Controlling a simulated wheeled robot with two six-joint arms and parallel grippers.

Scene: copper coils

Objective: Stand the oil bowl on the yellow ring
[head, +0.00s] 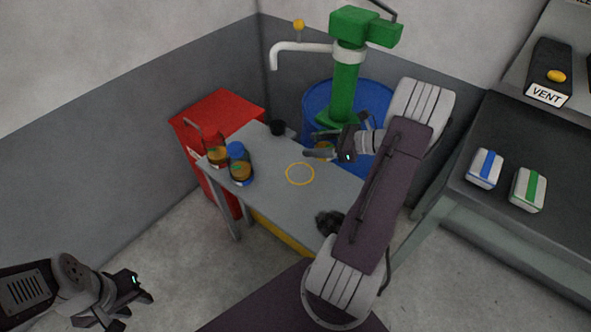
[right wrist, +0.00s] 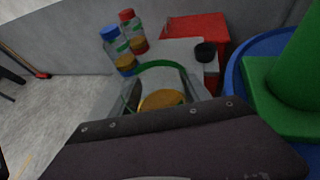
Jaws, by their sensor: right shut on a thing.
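The oil bowl is a clear bowl with a green rim and amber oil. In the right wrist view the oil bowl (right wrist: 161,99) sits just past my gripper's dark body. In the head view the bowl (head: 324,146) is mostly hidden by my right gripper (head: 318,145), which is shut on it. It is beyond and right of the yellow ring (head: 300,186), near the table's far right side; I cannot tell its height. The ring lies flat and empty on the grey table (head: 268,185). My left gripper (head: 139,305) looks open and empty, low over the floor, away from the table.
Jars with a red lid (head: 216,153) and a blue lid (head: 239,165) stand left of the ring. A black cup (head: 278,128) is at the back. A dark lump (head: 328,221) lies at the near right. A blue drum (head: 316,97) with a green pump stands behind the table.

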